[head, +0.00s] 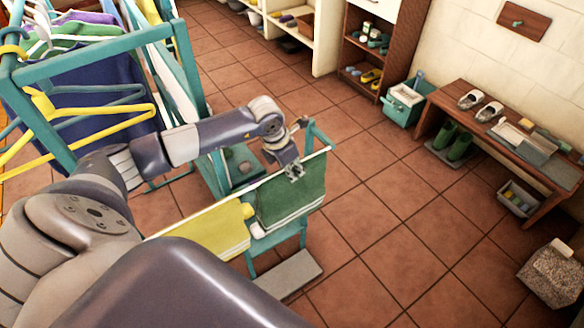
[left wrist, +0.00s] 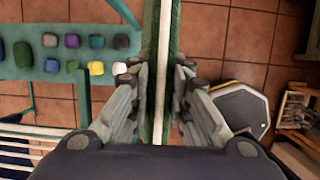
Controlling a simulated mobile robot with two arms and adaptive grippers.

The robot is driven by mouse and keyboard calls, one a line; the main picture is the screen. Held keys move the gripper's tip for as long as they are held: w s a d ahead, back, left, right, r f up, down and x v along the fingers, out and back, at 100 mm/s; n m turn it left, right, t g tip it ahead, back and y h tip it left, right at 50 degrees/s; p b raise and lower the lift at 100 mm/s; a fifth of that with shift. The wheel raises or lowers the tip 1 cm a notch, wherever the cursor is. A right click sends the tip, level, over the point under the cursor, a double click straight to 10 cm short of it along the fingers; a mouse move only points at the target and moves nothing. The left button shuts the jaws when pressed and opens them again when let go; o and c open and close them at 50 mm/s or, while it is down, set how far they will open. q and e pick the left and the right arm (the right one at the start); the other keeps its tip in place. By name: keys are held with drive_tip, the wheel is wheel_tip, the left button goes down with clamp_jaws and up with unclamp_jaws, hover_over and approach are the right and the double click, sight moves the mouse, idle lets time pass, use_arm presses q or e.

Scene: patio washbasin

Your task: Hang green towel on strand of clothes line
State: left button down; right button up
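The green towel (head: 291,200) hangs draped over a pale strand of the clothes line, with white stripes near its lower edge. In the left wrist view the towel (left wrist: 175,30) is seen edge-on from above, with the white strand (left wrist: 164,60) running along its middle. My left gripper (head: 293,172) is at the towel's top edge. In the left wrist view its fingers (left wrist: 163,82) are spread on either side of the towel and strand, and the gripper looks open. Whether a fingertip touches the cloth is unclear. My right gripper is not in view.
A yellow towel (head: 205,236) hangs beside the green one. A teal rack (head: 58,140) with hangers and clothes stands at the left. A wooden bench (head: 540,172) with shoes stands at the right. The tiled floor (head: 400,240) between is clear.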

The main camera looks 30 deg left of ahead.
use_arm(q)
wheel_tip(320, 180, up, 29)
drive_tip(key=p, duration=0.9)
idle(0.8)
drive_tip(key=s+d, duration=0.3)
drive_tip(key=d, duration=0.5)
drive_tip(key=s+d, duration=0.3)
drive_tip(key=d, duration=0.4)
drive_tip(key=shift+s+d+r, duration=0.25)
drive_tip(key=shift+d+r, duration=0.15)
drive_tip(key=shift+r, duration=0.05)
